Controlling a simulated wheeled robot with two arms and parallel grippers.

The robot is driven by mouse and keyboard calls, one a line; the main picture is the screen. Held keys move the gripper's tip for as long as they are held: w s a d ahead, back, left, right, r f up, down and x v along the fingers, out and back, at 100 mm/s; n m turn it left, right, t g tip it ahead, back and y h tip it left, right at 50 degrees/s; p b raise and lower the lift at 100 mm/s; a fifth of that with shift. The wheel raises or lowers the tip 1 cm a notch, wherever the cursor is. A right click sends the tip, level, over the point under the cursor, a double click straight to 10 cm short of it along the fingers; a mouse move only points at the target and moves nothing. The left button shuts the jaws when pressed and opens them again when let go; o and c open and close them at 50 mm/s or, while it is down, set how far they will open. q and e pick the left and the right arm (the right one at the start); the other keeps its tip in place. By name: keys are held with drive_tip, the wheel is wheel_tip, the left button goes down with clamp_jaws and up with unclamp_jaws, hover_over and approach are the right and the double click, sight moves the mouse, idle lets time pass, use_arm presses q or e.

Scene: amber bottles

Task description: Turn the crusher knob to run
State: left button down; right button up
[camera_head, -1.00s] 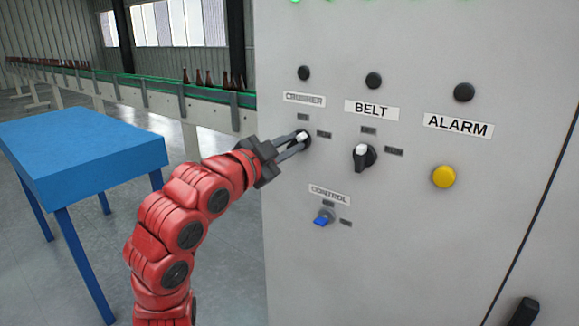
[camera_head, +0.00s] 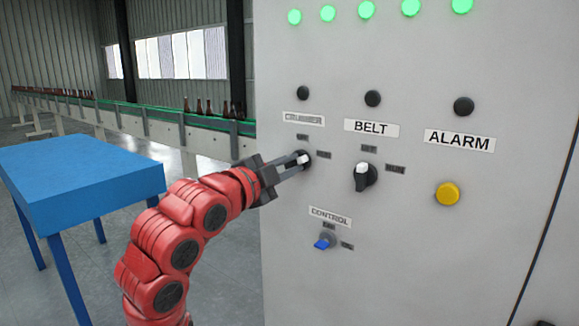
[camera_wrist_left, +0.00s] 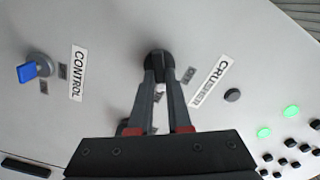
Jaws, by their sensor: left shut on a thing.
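The crusher knob (camera_head: 304,158) is a black knob with a white pointer on the grey panel, below the CRUSHER label (camera_head: 303,119). My left gripper (camera_head: 296,163) is shut on it, its fingers reaching in from the left. In the left wrist view the black knob (camera_wrist_left: 158,64) sits between the fingertips of the gripper (camera_wrist_left: 160,82), which hide part of it. Two small position plates sit above and right of the knob; their text is too small to read. My right gripper is not in view.
The belt knob (camera_head: 364,176) is close to the right. The blue control key (camera_head: 322,243) is below, the yellow alarm button (camera_head: 448,193) further right. Several green lamps (camera_head: 366,10) are lit above. A blue table (camera_head: 75,178) and a bottle conveyor (camera_head: 160,117) stand left.

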use_arm(q)
drive_tip(key=shift+f, duration=0.1)
drive_tip(key=c, duration=0.9)
unclamp_jaws()
drive_tip(key=shift+o, duration=0.2)
drive_tip(key=b+v, duration=0.1)
drive_tip(key=v, duration=1.6)
drive_tip(key=shift+s+b, duration=0.15)
drive_tip(key=shift+b, duration=0.25)
drive_tip(key=shift+a, duration=0.1)
